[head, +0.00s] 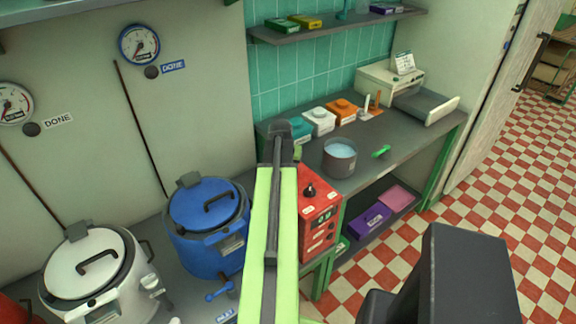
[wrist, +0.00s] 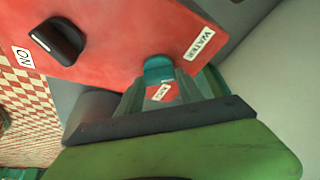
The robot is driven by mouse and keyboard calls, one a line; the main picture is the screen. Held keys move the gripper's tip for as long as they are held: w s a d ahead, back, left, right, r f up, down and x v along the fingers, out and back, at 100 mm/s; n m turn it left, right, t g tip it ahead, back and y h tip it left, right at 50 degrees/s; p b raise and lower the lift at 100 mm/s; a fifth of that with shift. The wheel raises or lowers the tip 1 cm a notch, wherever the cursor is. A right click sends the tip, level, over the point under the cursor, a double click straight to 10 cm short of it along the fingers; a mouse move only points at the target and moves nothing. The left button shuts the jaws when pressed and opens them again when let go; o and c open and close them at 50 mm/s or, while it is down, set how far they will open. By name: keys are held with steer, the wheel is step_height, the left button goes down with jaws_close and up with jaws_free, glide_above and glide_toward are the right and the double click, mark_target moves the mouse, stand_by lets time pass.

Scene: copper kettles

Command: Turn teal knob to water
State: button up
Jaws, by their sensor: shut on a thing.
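The teal knob (wrist: 158,66) sits on the face of a red machine (wrist: 115,35) in the wrist view. My gripper (wrist: 157,82) is shut on this knob, and its fingers cover part of it. A white WATER label (wrist: 199,43) lies to the upper right of the knob. Another small label (wrist: 160,92) shows between my fingers, its word hard to read. Which way the knob points is not clear.
A black knob (wrist: 57,38) beside an ON label is on the same machine. A pot of pale blue liquid (head: 339,160) and a green-handled tool (head: 381,152) are on the counter. Blue (head: 208,215) and white (head: 95,270) kettles stand left. Checkered floor is clear at right.

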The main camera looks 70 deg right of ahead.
steer(key=shift+s+a+n, duration=0.15)
steer(key=shift+n, duration=0.45)
steer(key=shift+t, duration=0.3)
steer(key=o, duration=1.4)
steer(key=shift+s, duration=0.1)
steer(key=shift+r, duration=0.15)
steer(key=p+v, duration=1.6)
steer(key=v, duration=0.1)
steer(key=shift+r, duration=0.15)
